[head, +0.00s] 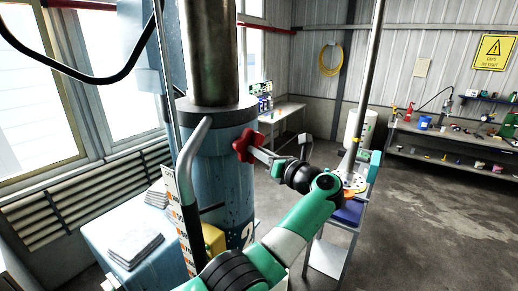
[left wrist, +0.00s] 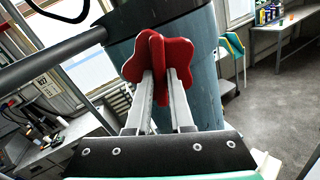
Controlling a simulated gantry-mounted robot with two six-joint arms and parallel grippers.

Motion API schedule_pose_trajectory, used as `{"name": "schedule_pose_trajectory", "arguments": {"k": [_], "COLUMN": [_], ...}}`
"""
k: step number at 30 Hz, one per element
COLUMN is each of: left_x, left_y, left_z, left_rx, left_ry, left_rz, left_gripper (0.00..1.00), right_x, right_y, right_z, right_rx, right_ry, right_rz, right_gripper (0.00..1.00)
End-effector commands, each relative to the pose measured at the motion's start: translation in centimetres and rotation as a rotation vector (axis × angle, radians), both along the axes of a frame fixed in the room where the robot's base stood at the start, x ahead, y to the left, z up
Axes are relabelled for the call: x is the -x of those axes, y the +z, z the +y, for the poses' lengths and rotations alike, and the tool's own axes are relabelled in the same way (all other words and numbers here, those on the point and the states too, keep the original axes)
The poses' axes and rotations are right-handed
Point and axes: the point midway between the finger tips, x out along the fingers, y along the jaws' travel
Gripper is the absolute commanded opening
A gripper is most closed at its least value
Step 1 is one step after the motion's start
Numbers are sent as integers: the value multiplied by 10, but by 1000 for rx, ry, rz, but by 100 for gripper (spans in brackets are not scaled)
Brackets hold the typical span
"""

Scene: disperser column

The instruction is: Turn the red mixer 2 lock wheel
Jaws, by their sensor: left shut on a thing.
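The red lock wheel (head: 246,145) is a lobed knob on the right side of the blue mixer column (head: 226,180), just below its dark collar. It also shows large in the left wrist view (left wrist: 157,62). My left gripper (head: 258,150) reaches it from the right. In the left wrist view its two fingers (left wrist: 160,80) are shut on the wheel, on either side of one red lobe. The fingertips are partly hidden by the wheel. My right gripper is not in view.
A grey bent pipe handle (head: 187,160) stands left of the wheel, close to the column. A blue cart (head: 130,245) with papers is at lower left. A workbench (head: 450,140) stands at the right wall, with clear floor before it.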

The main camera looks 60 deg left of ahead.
Motion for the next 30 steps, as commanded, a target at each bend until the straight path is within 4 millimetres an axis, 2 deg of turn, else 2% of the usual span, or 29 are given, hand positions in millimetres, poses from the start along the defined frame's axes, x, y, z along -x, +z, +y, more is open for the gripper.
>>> {"name": "schedule_pose_trajectory", "arguments": {"k": [7, 30], "left_x": [0, 1], "left_y": [2, 2], "left_z": [-1, -1], "left_rx": [35, 152], "left_ry": [1, 1], "left_rz": [229, 951], "left_gripper": [0, 0], "right_x": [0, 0], "right_y": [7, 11], "right_z": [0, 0], "right_rx": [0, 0], "right_ry": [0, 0], "right_rz": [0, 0], "right_gripper": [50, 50]}}
